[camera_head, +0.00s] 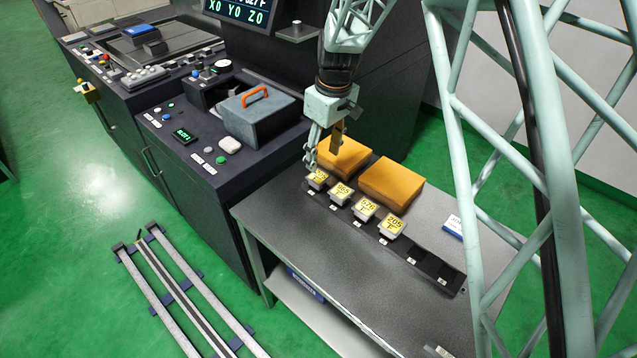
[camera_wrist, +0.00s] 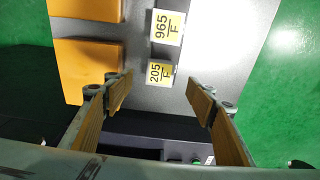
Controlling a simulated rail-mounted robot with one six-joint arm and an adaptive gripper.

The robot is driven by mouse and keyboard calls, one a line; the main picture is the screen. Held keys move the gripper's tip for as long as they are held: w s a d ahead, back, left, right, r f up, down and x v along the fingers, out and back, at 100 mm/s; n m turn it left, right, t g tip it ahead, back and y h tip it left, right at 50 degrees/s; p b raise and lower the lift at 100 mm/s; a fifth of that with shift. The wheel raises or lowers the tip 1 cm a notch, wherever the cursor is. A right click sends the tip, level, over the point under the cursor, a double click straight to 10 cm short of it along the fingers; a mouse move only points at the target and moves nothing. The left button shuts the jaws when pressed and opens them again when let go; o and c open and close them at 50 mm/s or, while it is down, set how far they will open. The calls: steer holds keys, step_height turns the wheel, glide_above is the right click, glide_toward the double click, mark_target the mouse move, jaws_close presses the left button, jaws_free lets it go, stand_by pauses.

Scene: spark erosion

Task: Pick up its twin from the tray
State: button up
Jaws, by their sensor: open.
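A dark slotted tray (camera_head: 426,262) lies along the table and holds several pale blocks with yellow labels. The nearest block to my gripper (camera_head: 323,150) is the end block (camera_head: 317,179), labelled 205/F in the wrist view (camera_wrist: 158,72). Beside it is the 965/F block (camera_head: 341,191), also in the wrist view (camera_wrist: 166,27). Further along are the 526 block (camera_head: 365,208) and another 205 block (camera_head: 391,226). My gripper is open and empty above the end block. In the wrist view its fingers (camera_wrist: 160,95) stand apart on either side, with the 205/F label between and beyond their tips.
Two orange blocks, one (camera_head: 391,184) and another (camera_head: 345,156), lie behind the tray, close to my gripper. A dark machine console with an orange-handled grey box (camera_head: 258,120) stands to the left. The near part of the table (camera_head: 330,255) is clear. The tray's right-end slots are empty.

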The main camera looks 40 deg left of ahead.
glide_above(318, 177)
steer(key=d, duration=0.1)
step_height(318, 177, down, 5)
steer(key=shift+w+d+f, duration=0.1)
steer(key=shift+f, duration=0.15)
steer(key=shift+a+f+b, duration=0.2)
steer(key=shift+f, duration=0.65)
steer(key=shift+a+f+b, duration=0.2)
steer(key=shift+a+f, duration=0.05)
steer(key=shift+f, duration=0.55)
steer(key=shift+a+f+b, duration=0.2)
steer(key=shift+f, duration=0.65)
steer(key=c, duration=1)
steer(key=shift+c, duration=0.7)
steer(key=shift+r, duration=0.1)
steer(key=shift+r+p, duration=0.6)
steer(key=shift+r, duration=4.35)
